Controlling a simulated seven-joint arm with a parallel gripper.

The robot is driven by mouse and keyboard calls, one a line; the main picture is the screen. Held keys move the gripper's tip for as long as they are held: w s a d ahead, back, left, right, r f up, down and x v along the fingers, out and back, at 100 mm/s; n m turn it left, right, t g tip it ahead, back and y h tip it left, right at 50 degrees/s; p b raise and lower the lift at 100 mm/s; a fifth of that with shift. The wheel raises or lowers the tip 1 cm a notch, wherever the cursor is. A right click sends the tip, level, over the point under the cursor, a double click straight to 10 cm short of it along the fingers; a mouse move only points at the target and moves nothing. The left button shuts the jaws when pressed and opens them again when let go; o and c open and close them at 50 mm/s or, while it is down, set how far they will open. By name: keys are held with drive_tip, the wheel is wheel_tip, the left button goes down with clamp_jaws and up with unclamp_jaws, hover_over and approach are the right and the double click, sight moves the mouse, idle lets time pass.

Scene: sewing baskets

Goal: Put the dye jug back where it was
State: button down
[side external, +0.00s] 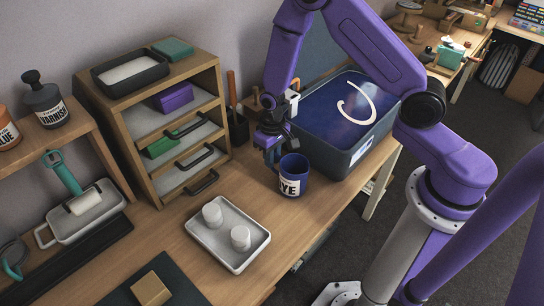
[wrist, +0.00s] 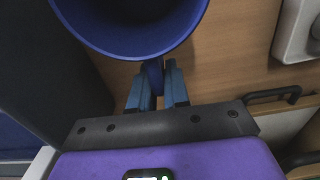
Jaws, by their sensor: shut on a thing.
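The dye jug (side external: 292,177) is dark blue with a white label, of which "YE" shows. It is upright at the front of the big blue tub, at the right part of the bench. I cannot tell whether its base touches the bench. My gripper (side external: 274,153) is at its left side, shut on its handle. In the wrist view the jug's round blue rim (wrist: 130,50) fills the top, and the two fingers of my gripper (wrist: 157,82) close around the handle. The jug's inside looks dark.
The dark tub (side external: 332,150) of blue liquid with a pale curved streak stands right behind the jug. A tray (side external: 225,258) with two white cups lies front left; it also shows in the wrist view (wrist: 290,40). A drawer cabinet (side external: 135,130) stands left. Bare bench lies between.

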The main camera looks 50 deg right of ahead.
drive_tip(key=shift+f, duration=0.15)
drive_tip(key=c, duration=1.1)
unclamp_jaws()
wheel_tip(320, 180, up, 12)
drive_tip(key=shift+d+r, duration=0.1)
drive_tip(key=shift+r, duration=0.1)
drive_tip(key=s+r+n, duration=0.5)
drive_tip(key=s+n, duration=0.1)
drive_tip(key=s, duration=0.7)
drive_tip(key=s+r+n, duration=0.6)
drive_tip(key=s, duration=0.7)
drive_tip(key=shift+s+d+r+n, duration=0.15)
drive_tip(key=shift+d+r+n, duration=0.05)
drive_tip(key=shift+d+n, duration=0.2)
